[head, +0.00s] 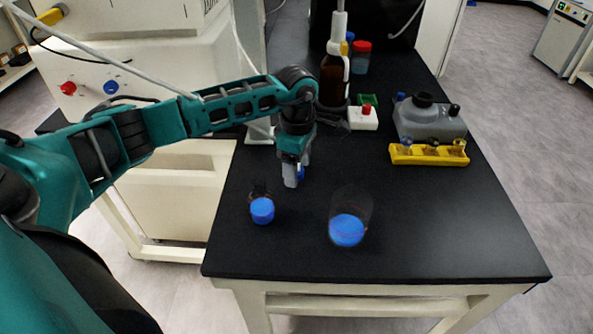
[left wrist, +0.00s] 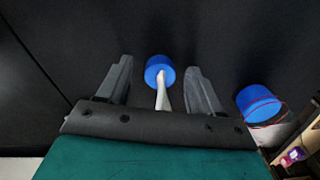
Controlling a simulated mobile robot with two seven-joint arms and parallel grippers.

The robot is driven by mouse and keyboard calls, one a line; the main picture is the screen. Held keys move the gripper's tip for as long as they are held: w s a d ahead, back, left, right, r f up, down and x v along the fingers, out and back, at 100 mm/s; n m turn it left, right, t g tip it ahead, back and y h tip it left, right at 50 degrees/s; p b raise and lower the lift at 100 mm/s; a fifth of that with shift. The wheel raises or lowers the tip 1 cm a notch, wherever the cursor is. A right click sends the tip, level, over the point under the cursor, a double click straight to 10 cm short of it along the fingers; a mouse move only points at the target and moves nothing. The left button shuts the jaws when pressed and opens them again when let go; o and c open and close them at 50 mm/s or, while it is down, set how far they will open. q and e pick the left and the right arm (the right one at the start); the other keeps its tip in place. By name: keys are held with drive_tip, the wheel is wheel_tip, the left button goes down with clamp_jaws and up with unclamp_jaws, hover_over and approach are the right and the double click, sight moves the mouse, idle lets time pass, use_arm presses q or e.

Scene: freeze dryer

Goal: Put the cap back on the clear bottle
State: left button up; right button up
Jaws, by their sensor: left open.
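The clear bottle (head: 352,205) appears to be the see-through vessel near the middle of the black bench, with blue low in it. To its left is a smaller blue round piece (head: 262,210), with a dark, faint outline behind it; I cannot tell whether it is a loose cap. My left gripper (head: 292,180) is open and points down, behind and right of that piece. A bit of blue shows beside its fingertip. In the left wrist view a blue disc (left wrist: 159,68) with a pale stem-like part shows between the spread fingers. A blue, red-outlined object (left wrist: 258,103) lies right of them.
A yellow rack (head: 428,154) and a grey container (head: 430,120) stand at the right. A brown bottle (head: 333,78) and a red-capped jar (head: 361,58) stand farther back. A white block with a red knob (head: 363,117) is mid-bench. The right front bench is clear.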

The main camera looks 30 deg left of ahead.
use_arm(q)
drive_tip(key=shift+c, duration=0.3)
drive_tip(key=c, duration=1)
drive_tip(key=shift+r, duration=0.1)
wheel_tip(320, 180, up, 20)
drive_tip(key=p, duration=0.1)
